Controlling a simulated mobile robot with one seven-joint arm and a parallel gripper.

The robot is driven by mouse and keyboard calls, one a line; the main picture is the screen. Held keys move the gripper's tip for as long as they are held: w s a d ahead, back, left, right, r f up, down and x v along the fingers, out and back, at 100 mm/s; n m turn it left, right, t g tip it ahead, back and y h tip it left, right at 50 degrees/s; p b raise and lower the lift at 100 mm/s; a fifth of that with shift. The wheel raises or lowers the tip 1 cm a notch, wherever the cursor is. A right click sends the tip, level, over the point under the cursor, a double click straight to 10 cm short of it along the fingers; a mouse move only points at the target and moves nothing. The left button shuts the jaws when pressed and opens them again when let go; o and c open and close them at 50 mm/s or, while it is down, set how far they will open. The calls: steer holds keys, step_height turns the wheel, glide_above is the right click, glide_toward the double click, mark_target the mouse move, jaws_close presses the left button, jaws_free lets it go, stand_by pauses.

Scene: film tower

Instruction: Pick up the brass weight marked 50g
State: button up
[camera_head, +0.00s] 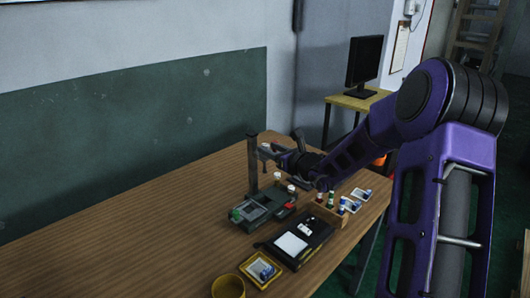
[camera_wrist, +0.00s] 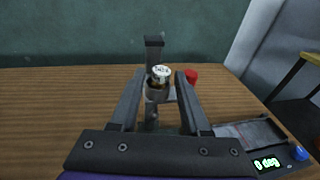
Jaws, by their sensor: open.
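My gripper (camera_head: 268,153) is high over the table beside the dark upright post (camera_head: 252,165). In the wrist view my gripper (camera_wrist: 161,76) is open, with one finger on each side of a small round piece (camera_wrist: 161,73). This piece has a pale, marked top and a brownish-gold side, and appears to sit in a grey holder (camera_wrist: 157,94) in front of the post. The marking is too small to read, so I cannot tell whether it is the 50g brass weight. I cannot tell whether the fingers touch it.
The post rises from a grey device (camera_head: 258,208). Two white-topped jars (camera_head: 291,189) stand near it. A wooden box (camera_head: 329,215) holds several small capped bottles. A black scale (camera_head: 293,243), a yellow tray (camera_head: 260,270) and a yellow cup (camera_head: 228,287) are nearer. The table's left side is clear.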

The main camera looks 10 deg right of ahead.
mark_target(268, 146)
steer(key=x, duration=0.3)
steer(key=shift+w, duration=0.15)
steer(key=shift+c, duration=0.4)
jaws_close()
steer(key=shift+r, duration=0.1)
